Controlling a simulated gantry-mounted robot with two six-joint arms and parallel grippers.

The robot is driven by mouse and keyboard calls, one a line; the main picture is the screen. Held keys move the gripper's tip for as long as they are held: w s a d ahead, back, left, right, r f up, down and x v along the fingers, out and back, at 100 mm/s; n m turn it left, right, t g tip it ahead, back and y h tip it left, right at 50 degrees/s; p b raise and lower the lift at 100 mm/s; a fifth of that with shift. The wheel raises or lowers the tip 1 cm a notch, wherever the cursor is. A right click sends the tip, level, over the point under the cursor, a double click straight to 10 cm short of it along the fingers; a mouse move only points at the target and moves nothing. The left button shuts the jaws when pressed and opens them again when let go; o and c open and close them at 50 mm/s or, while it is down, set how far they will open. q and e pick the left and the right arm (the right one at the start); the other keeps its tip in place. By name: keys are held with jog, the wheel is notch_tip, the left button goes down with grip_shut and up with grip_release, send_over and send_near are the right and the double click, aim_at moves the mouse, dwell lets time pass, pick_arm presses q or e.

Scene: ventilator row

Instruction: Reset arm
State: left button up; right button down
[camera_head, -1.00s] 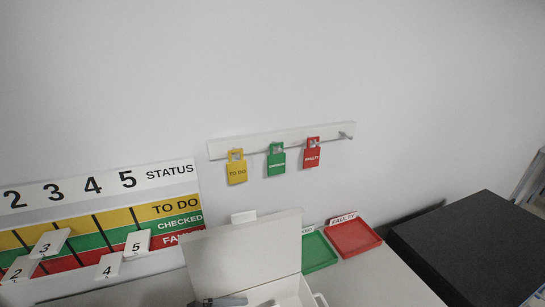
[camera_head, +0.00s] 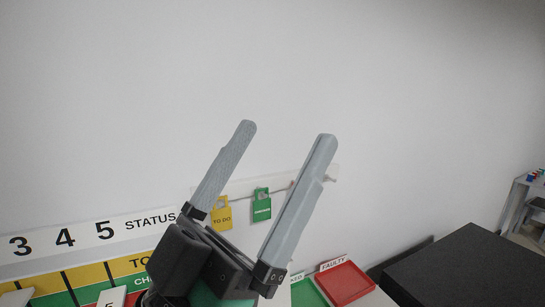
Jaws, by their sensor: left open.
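My left gripper (camera_head: 287,130) is raised in the middle of the head view, its two long grey fingers spread apart and pointing up. Nothing is between the fingertips. It stands in front of the wall rail (camera_head: 332,173) and hides much of it. The yellow TO DO tag (camera_head: 222,218) and the green tag (camera_head: 262,208) hang from the rail and show between the fingers. The red tag is almost wholly hidden behind the right-hand finger. My right gripper is not in view.
A red FAULTY tray (camera_head: 345,283) and a green tray (camera_head: 308,294) lie on the table. A black box-like block (camera_head: 465,270) is at lower right. A grey bench (camera_head: 522,200) shows at the right edge. The upper wall is bare.

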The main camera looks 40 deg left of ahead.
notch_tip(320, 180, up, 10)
jog(key=p, duration=1)
dwell(0.6)
